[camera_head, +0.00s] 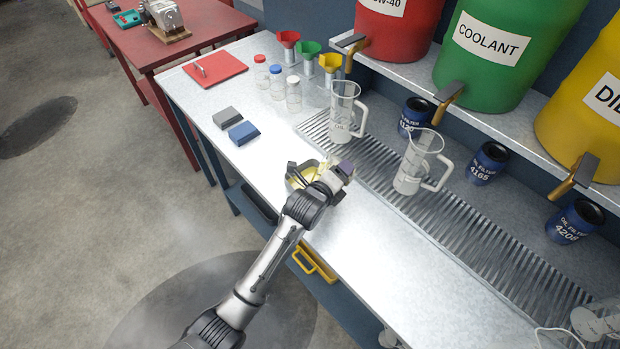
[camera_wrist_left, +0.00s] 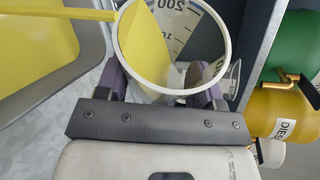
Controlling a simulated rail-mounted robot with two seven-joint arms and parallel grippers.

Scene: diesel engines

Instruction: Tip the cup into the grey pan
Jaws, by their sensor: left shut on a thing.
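My left gripper (camera_head: 336,178) is shut on a clear cup and holds it beside and over the grey pan (camera_head: 293,181). In the left wrist view the cup's white rim (camera_wrist_left: 165,91) faces the camera between the fingers (camera_wrist_left: 158,84), with graduation marks on its wall. The cup is tilted, with yellow liquid (camera_wrist_left: 140,42) inside. A yellow stream runs from its rim leftward toward the pan. The pan's grey rim (camera_wrist_left: 97,62) shows at left, with yellow liquid in it. In the head view my gripper hides most of the cup. My right gripper is out of view.
Clear jugs (camera_head: 346,112) and (camera_head: 419,163) stand by the ribbed grating (camera_head: 450,235). Oil filters (camera_head: 487,163) and red, green (camera_head: 490,58) and yellow drums line the back. Bottles (camera_head: 277,84), funnels, sponges (camera_head: 243,133) and a red board (camera_head: 215,69) lie beyond.

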